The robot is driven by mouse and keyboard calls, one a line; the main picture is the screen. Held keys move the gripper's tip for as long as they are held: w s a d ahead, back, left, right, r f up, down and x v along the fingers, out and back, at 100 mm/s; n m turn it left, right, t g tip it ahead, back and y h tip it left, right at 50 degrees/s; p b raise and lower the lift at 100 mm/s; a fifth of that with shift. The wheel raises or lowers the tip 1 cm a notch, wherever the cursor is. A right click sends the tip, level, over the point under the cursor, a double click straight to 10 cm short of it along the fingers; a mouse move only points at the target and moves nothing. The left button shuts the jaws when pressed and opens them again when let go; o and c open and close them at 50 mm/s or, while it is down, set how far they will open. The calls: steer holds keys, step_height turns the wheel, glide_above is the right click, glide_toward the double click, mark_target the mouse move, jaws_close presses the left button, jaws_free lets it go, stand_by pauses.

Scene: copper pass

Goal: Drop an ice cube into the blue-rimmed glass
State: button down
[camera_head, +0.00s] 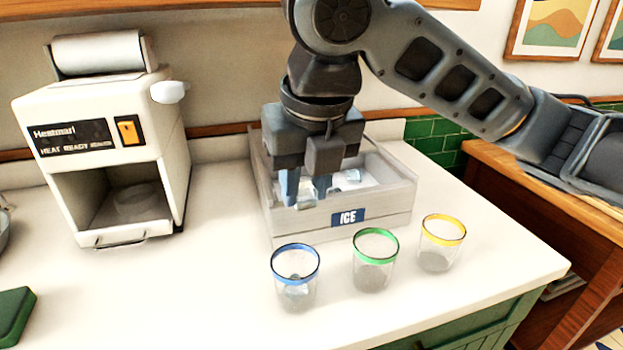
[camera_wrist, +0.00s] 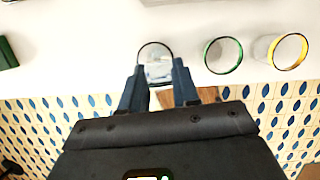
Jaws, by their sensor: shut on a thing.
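The blue-rimmed glass (camera_head: 295,296) stands upright on the counter in front of the ice bin (camera_head: 390,215). A pale bluish shape shows inside it; I cannot tell if it is ice. My gripper (camera_head: 305,192) is raised, points down and overlaps the bin in the head view. It is shut on a clear ice cube (camera_head: 305,192). In the wrist view the cube (camera_wrist: 158,73) sits between my fingertips (camera_wrist: 158,75) and covers the near part of the glass, whose dark-looking rim (camera_wrist: 154,43) shows just beyond. The gripper's height above the glass is hard to tell.
A green-rimmed glass (camera_head: 375,262) and a yellow-rimmed glass (camera_head: 440,245) stand to the right of the blue-rimmed one. More ice (camera_head: 352,177) lies in the bin. A white machine (camera_head: 165,130) stands at left.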

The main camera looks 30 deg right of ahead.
mark_target(306, 208)
steer(key=shift+f+b, duration=1.5)
steer(key=shift+f, duration=0.7)
steer(key=c, duration=0.8)
jaws_free()
steer(key=shift+o, duration=0.2)
steer(key=shift+r, duration=0.1)
steer(key=v, duration=0.7)
steer(key=shift+s+r+p, duration=0.15)
steer(key=shift+r+p, duration=0.2)
